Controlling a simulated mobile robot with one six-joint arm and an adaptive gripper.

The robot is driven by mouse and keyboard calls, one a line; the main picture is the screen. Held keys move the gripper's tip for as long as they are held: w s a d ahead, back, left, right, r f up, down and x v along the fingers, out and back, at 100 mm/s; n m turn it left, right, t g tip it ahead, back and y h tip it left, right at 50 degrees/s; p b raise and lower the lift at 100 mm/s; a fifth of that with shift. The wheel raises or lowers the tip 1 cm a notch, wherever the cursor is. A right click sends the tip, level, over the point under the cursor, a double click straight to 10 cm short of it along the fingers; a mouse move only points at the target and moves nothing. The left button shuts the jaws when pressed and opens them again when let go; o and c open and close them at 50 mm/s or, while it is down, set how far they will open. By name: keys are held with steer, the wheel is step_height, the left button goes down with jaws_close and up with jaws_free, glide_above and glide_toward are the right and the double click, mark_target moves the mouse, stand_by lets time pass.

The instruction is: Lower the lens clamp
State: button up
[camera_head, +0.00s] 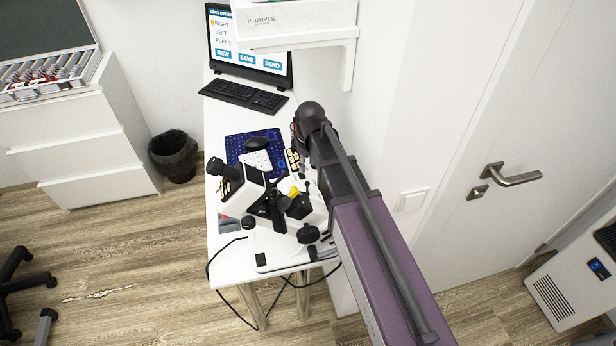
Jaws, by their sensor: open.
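A white and black lens-measuring instrument (232,204) stands on the white desk, with its black eyepiece (216,167) at the upper left. Dark jointed parts that look like my gripper (272,206) overlap its middle, and the jaws are apart. A small yellow part (293,190) shows beside them. The lens clamp cannot be told apart from the dark parts there, and neither its height nor any contact with my gripper can be made out. My purple and black arm reaches in from the lower right and hides the desk's right side.
A computer screen (247,40), keyboard (244,96) and mouse (257,142) on a blue mat (236,149) are farther back. A white shelf (300,22) overhangs at the upper right. Cables (212,270) hang from the front edge. A waste bin (174,158) stands on the floor left of the desk.

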mark_target(307, 186)
step_height(307, 186, up, 3)
steer(key=shift+r+p, duration=0.2)
steer(key=shift+p, duration=0.9)
steer(key=shift+f, duration=0.25)
step_height(307, 186, down, 13)
steer(key=b, duration=1.4)
steer(key=shift+f, duration=0.2)
jaws_close()
